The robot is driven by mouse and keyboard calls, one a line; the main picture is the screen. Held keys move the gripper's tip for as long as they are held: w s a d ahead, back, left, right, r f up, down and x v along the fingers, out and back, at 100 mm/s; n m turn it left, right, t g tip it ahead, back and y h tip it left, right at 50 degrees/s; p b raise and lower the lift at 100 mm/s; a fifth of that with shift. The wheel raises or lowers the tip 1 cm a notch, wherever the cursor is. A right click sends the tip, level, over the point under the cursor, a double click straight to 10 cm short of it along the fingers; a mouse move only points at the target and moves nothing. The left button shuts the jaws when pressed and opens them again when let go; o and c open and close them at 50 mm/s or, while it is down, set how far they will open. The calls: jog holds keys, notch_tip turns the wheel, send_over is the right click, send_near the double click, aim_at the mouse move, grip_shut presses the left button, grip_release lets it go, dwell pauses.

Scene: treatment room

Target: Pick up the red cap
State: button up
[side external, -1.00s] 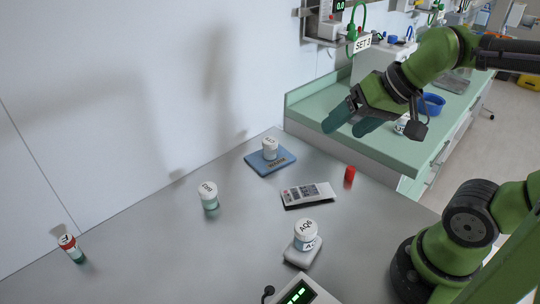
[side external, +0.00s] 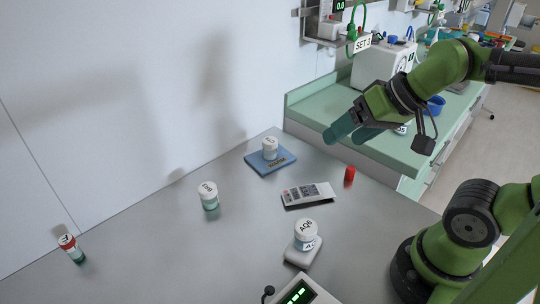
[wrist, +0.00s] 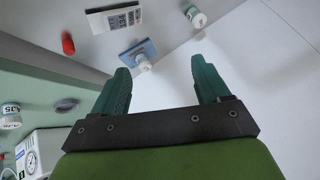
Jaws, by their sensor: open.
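The red cap (side external: 349,176) is a small red cylinder on the grey table (side external: 150,262), near the edge by the green counter. It also shows in the wrist view (wrist: 68,44), at the upper left, outside the space between the fingers. My gripper (side external: 352,134) is open and empty. It is in the air above the counter side, above and apart from the cap in the side view. Both teal fingers (wrist: 165,82) show spread apart in the wrist view.
A white jar (side external: 270,148) stands on a blue pad (side external: 284,160). Jar CR8 (side external: 208,194), jar AQ6 (side external: 306,234) and a red-topped vial (side external: 71,248) stand on the table. The green counter (side external: 400,153) rises behind the cap.

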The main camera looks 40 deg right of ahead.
jog(key=c, duration=0.3)
jog(key=shift+d, duration=0.1)
jog(key=n+g+h, duration=0.2)
jog(key=n+g, duration=0.5)
jog(key=n, duration=0.2)
send_over(351, 168)
jog(key=d, duration=0.1)
notch_tip(351, 168, down, 8)
jog(key=n, duration=0.3)
notch_tip(351, 168, down, 11)
jog(key=shift+s+d+r, duration=0.1)
jog(key=shift+s, duration=0.05)
jog(key=shift+a+f, duration=0.2)
jog(key=shift+f, duration=0.7)
jog(key=shift+a+f, duration=0.15)
jog(key=shift+f, duration=0.75)
jog(key=shift+a+f, duration=0.2)
jog(key=shift+f, duration=0.7)
